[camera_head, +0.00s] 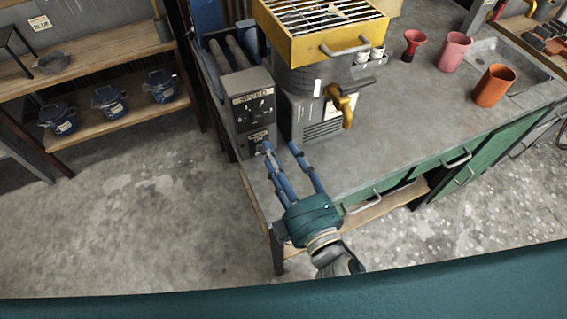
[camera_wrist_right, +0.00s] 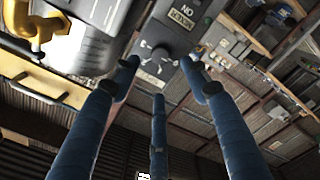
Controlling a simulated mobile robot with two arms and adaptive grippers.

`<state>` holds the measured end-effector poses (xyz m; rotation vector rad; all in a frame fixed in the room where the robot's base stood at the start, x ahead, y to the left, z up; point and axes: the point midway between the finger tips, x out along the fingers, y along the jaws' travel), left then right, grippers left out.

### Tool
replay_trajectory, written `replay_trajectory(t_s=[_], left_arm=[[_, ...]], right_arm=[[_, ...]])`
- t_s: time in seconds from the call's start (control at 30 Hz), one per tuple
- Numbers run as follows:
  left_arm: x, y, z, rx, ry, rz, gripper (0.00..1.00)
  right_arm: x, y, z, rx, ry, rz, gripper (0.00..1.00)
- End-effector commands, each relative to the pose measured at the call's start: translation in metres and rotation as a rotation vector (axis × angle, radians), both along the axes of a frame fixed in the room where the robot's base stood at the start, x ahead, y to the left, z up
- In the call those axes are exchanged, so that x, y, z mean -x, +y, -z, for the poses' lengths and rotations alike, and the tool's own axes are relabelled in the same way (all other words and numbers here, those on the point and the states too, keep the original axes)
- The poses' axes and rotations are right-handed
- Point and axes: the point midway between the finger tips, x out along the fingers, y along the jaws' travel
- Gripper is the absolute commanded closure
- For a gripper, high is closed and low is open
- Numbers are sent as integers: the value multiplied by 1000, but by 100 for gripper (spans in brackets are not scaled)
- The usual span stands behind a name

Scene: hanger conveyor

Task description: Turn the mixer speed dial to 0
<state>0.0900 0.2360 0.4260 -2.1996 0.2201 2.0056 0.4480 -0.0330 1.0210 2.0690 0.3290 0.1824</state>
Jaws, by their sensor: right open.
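The mixer's grey control box (camera_head: 254,108) stands at the near left end of the workbench, left of the mixer (camera_head: 312,95). Its upper face carries a SPEED label and the dark speed dial (camera_head: 255,107), whose setting is too small to read. My right gripper (camera_head: 281,149), with blue fingers, is open and empty in front of the box's lower part. Contact with the dial cannot be told. My left gripper is not in view.
Below the dial is a power panel (camera_head: 258,140). A yellow tap (camera_head: 344,103) juts from the mixer to the right, under a yellow-framed grate (camera_head: 318,32). An orange cup (camera_head: 494,86), a pink cup (camera_head: 454,52) and a red funnel (camera_head: 413,44) stand farther right.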

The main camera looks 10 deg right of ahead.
Motion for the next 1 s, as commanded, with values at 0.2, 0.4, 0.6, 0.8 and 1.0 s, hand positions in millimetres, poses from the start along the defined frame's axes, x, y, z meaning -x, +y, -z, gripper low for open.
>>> replay_trajectory(t_s=[0.2, 0.4, 0.6, 0.8, 1.0], left_arm=[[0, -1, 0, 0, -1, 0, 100], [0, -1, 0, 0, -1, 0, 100], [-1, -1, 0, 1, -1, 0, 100], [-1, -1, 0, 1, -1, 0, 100], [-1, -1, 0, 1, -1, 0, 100]], right_arm=[[18, -6, 1, -2, 2, 2, 54], [21, -7, 0, 1, 0, 0, 54], [21, -7, 0, 1, 0, 0, 54], [21, -7, 0, 1, 0, 1, 54], [11, -40, 9, -50, 67, 98, 54]])
